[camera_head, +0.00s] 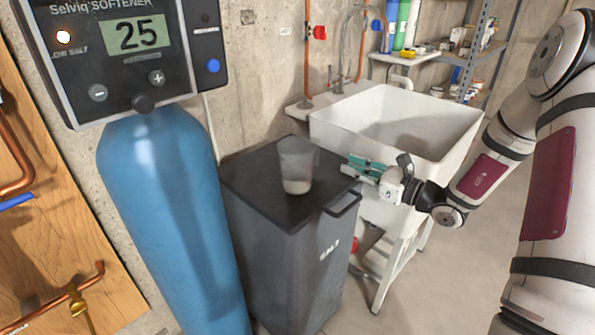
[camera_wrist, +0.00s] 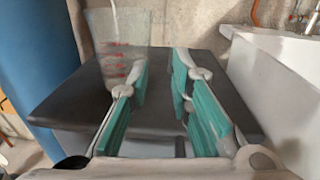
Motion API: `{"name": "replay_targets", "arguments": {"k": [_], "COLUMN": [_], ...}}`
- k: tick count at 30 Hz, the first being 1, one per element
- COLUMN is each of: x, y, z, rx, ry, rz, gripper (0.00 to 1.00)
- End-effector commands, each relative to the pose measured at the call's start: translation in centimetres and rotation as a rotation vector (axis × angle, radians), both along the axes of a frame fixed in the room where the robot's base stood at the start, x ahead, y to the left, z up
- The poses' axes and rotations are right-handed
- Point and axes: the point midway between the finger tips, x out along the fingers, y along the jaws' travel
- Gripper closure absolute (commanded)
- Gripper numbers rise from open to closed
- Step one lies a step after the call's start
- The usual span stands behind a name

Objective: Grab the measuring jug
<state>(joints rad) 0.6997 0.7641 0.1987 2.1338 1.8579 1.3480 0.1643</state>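The measuring jug (camera_head: 297,165) is a clear, see-through cup with some white content in its bottom. It stands upright on the black lid of the salt bin (camera_head: 250,182). My gripper (camera_head: 358,167) is at the right edge of the lid, to the right of the jug and apart from it in the head view. In the wrist view the jug (camera_wrist: 118,45) shows red markings and stands beyond the left finger, which partly covers it. My gripper (camera_wrist: 165,95) is open there, with teal pads apart and only the dark lid between them.
A blue softener tank (camera_head: 165,200) with a control panel (camera_head: 138,45) stands left of the bin. A white sink (camera_head: 400,120) with a tap is behind and right. A shelf with bottles (camera_head: 405,25) is at the back. The lid around the jug is clear.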

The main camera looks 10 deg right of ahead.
Motion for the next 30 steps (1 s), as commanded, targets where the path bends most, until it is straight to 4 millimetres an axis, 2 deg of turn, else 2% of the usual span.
{"name": "replay_targets", "arguments": {"k": [2, 5, 15, 19, 26, 30], "x": [0.5, 1.3, 6.1, 7.2, 8.1, 9.5], "y": [-0.9, -0.9, 2.7, 3.5, 4.2, 5.3], "z": [-1.0, -1.2, -1.2, -1.2, -1.2, -1.3], "rx": [0.029, 0.041, 0.039, 0.039, 0.039, 0.039], "ry": [0.008, 0.009, 0.009, 0.010, 0.010, 0.009], "rz": [-0.035, -0.051, -0.049, -0.052, -0.051, -0.049], "gripper": [0.81, 0.81, 0.81, 0.81, 0.81, 0.81]}}
